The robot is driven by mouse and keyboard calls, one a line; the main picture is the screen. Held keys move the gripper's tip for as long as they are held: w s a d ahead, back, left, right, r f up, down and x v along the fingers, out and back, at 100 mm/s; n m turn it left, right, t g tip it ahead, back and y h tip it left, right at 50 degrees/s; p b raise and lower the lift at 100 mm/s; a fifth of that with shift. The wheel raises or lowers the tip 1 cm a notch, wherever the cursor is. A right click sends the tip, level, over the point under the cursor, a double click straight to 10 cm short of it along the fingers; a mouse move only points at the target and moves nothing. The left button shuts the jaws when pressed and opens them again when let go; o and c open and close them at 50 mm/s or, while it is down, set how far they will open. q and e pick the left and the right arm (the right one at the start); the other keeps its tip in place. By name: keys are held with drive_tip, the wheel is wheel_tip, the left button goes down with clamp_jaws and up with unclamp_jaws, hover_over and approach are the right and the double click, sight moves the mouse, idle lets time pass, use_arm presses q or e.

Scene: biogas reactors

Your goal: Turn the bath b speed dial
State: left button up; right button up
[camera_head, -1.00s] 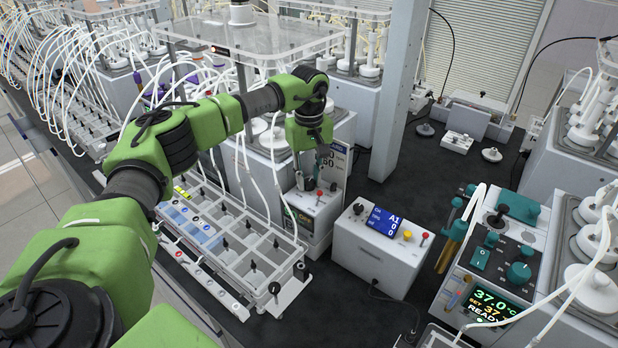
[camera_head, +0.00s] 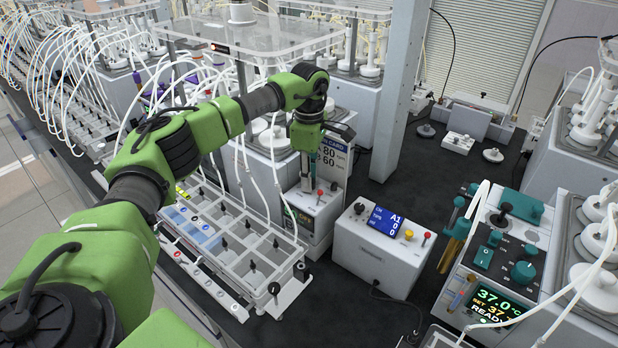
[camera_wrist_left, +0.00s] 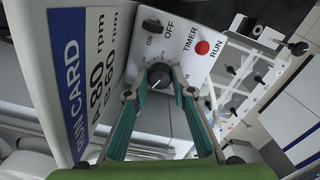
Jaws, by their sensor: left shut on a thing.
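The speed dial, a black knob (camera_wrist_left: 159,75) with a pale pointer line, sits on a light grey control panel (camera_wrist_left: 190,60) in the left wrist view. My left gripper (camera_wrist_left: 159,88) has its two teal fingers around the dial, shut on it. In the head view my left gripper (camera_head: 307,180) reaches down to the control box (camera_head: 318,205), where the dial itself is hidden. A run card (camera_wrist_left: 85,70) beside the panel reads A 80 rpm and B 60 rpm. My right gripper is not in view.
An ON/OFF switch (camera_wrist_left: 151,26) and a red TIMER/RUN button (camera_wrist_left: 202,48) sit close to the dial. A grey box with a blue display (camera_head: 384,222) stands to the right. A rack of clear compartments (camera_head: 235,235) lies in front on the left.

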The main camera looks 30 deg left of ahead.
use_arm(q)
drive_tip(key=n, duration=0.3)
drive_tip(key=shift+w+n, duration=0.1)
drive_tip(key=shift+n, duration=0.3)
drive_tip(key=n, duration=0.3)
drive_tip(key=shift+r, duration=0.1)
drive_tip(key=n, duration=0.6)
drive_tip(key=shift+n, duration=0.4)
drive_tip(key=shift+r, duration=0.1)
drive_tip(key=o, duration=1.1)
drive_tip(key=shift+o, duration=0.2)
